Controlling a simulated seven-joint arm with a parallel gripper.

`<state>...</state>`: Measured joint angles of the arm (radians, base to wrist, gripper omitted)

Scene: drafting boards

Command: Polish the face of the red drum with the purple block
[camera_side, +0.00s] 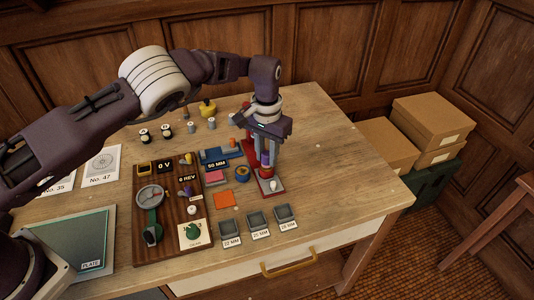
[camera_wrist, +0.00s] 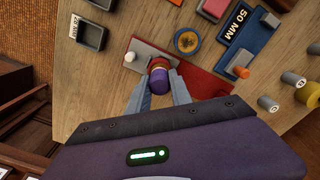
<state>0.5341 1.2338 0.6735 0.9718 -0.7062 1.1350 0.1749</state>
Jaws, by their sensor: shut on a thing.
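My gripper (camera_wrist: 160,84) points down over the work, with its two fingers on either side of the purple block (camera_wrist: 166,78). It is shut on the block, which looks rounded at its top. The red drum (camera_wrist: 157,63) shows just past the block in the wrist view, with a gold-coloured band between them. Block and drum look touching or very close; I cannot tell which. In the side view, my gripper (camera_side: 265,159) stands over the red base (camera_side: 254,180), and its fingers hide most of the drum.
A white knob (camera_wrist: 130,57) stands on the grey end of the base, close to a finger. Grey trays (camera_side: 258,225) line the front. The table's right side is clear.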

